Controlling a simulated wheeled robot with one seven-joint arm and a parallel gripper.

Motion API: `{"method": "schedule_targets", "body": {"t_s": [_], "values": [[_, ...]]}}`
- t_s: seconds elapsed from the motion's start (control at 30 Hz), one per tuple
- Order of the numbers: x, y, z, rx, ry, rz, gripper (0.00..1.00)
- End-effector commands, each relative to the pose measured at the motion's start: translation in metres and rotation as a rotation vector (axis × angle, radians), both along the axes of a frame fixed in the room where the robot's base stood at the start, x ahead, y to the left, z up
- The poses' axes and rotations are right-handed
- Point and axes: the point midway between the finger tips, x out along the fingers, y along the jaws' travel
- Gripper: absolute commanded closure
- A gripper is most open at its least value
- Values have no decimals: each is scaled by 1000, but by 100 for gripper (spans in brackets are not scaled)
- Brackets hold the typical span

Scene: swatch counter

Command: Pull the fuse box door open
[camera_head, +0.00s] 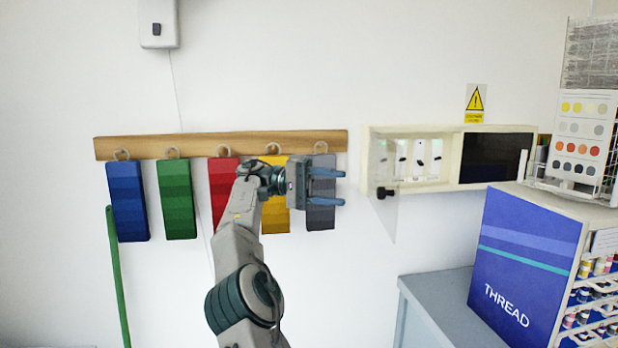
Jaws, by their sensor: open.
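The fuse box (436,129) is a cream frame on the wall to the right, with several black switches on white inside its left part. Its clear door (388,222) stands swung out from the box at the left end, so the switches are uncovered. A small black knob (387,192) sits on the door. My gripper (342,187) is open and empty, pointing right, to the left of the knob and apart from it. It overlaps the grey swatch in the picture.
Colored swatches (127,201) hang from a wooden rail (220,145) on the left. A blue thread cabinet (525,262) stands on a grey counter (440,290) at the lower right, with a color card rack (580,130) above. The wall between gripper and door is clear.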

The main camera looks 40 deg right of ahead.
Motion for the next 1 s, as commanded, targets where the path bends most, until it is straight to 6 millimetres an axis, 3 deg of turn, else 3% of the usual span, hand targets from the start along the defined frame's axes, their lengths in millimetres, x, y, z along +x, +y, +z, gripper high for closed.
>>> {"method": "schedule_targets", "body": {"t_s": [0.5, 1.0], "values": [[37, 22, 5, 0, 4, -2, 53], [48, 30, 0, -1, 0, 0, 53]]}}
